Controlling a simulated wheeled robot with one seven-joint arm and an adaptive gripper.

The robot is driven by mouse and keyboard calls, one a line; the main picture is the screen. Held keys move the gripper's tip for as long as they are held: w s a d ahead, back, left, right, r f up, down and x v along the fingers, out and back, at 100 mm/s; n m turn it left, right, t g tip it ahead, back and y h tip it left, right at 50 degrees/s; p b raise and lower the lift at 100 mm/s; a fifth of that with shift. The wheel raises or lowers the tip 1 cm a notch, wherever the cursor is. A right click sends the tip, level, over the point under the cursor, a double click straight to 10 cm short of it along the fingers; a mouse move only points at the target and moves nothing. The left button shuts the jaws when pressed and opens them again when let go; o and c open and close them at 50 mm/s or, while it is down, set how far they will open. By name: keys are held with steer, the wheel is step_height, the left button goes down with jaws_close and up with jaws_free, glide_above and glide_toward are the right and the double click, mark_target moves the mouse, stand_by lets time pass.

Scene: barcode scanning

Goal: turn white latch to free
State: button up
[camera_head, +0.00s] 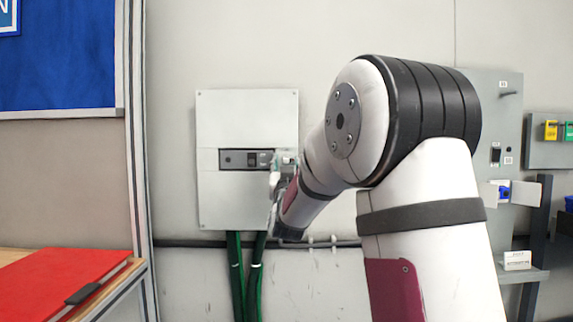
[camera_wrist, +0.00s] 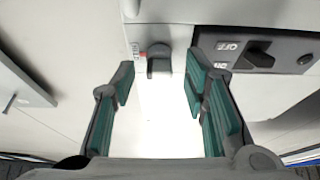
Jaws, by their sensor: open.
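A small knob-like latch (camera_wrist: 158,62), grey in this light, sits on a pale plate in the wrist view, with a small red mark and a label beside it. My gripper (camera_wrist: 159,85) is open, its two green-padded fingers spread on either side of the latch's line. The fingertips look close to the panel; whether they touch it I cannot tell. In the head view my gripper (camera_head: 279,175) is at the right side of the white wall box (camera_head: 240,195), largely hidden by my own arm. I cannot make out the latch clearly there.
Green cables (camera_head: 236,275) hang below the box. A red folder (camera_head: 60,280) lies on a table at the left. A grey cabinet (camera_head: 495,110) stands at the right.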

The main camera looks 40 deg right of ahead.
steer(key=shift+w+d+r, duration=0.2)
steer(key=shift+w+d, duration=0.1)
steer(key=shift+w, duration=0.15)
jaws_close()
